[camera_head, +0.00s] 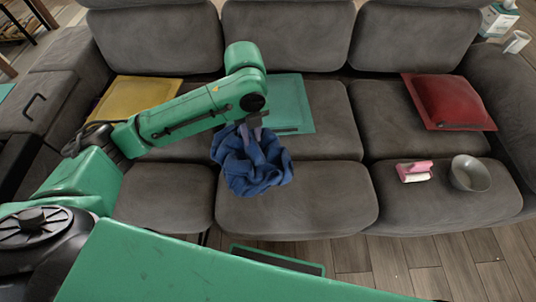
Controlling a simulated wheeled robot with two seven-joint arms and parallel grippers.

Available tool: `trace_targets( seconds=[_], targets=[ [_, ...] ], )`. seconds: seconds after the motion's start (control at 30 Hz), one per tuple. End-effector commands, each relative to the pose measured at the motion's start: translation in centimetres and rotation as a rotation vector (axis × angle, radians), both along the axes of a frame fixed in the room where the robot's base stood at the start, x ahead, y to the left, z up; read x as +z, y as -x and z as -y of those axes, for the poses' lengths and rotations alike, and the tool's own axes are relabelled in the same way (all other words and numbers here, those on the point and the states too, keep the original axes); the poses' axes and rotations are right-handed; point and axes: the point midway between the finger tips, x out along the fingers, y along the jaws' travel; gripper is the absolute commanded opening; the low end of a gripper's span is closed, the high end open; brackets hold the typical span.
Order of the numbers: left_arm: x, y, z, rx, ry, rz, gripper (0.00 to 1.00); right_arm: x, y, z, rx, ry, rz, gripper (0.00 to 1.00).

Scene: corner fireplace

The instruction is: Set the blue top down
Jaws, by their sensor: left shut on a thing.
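The blue top (252,164) is a crumpled bundle of blue cloth in the middle of the view. My left gripper (252,130) is shut on its upper part, and the cloth hangs below it, in front of the middle seat of the grey sofa (300,205). I cannot tell whether the cloth touches the seat. The fingertips are partly hidden by the cloth. My right gripper is not in view.
A yellow cushion (135,92), a green cushion (290,95) and a red cushion (448,100) lie on the sofa. A pink-and-white item (415,172) and a grey bowl (470,174) sit on the right seat. The front middle seat is bare around the cloth.

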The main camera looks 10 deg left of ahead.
Motion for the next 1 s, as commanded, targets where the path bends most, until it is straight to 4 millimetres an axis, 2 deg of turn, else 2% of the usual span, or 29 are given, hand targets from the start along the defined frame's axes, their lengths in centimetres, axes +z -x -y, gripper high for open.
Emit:
trace_targets(
  seconds=[0.03, 0.1, 0.2, 0.3, 0.43, 0.6, 0.73, 0.9, 0.93, 1.0],
  targets=[
    [-2.2, 0.1, -0.1, 0.003, -0.001, -0.005, 0.0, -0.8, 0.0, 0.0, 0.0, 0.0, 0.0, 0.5],
    [-4.5, 0.1, -0.1, 0.001, -0.001, -0.004, 0.0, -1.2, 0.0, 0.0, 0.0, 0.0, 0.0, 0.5],
    [-7.7, 0.1, -0.1, 0.003, -0.001, -0.003, 0.0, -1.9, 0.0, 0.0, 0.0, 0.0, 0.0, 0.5],
    [-9.8, 0.0, 0.0, 0.002, -0.001, -0.001, 0.0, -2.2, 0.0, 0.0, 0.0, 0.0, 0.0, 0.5],
    [-11.4, 0.0, 0.0, 0.003, 0.001, 0.001, 0.0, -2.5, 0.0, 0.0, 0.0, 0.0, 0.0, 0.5],
    [-14.6, 0.0, 0.0, 0.002, -0.001, 0.001, 0.0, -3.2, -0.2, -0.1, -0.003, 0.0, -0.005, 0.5],
    [-14.6, -0.1, 0.0, 0.002, 0.0, 0.004, 0.0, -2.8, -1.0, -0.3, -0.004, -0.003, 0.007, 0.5],
    [-14.8, 0.0, 0.0, 0.002, 0.0, 0.002, 0.0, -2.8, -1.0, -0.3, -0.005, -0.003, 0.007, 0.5],
    [-14.9, 0.0, 0.0, 0.002, 0.0, 0.002, 0.28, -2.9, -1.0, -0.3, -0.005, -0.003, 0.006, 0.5],
    [-14.8, 0.0, 0.0, 0.002, 0.0, 0.002, 0.55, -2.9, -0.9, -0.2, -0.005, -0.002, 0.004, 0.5]
  ],
)
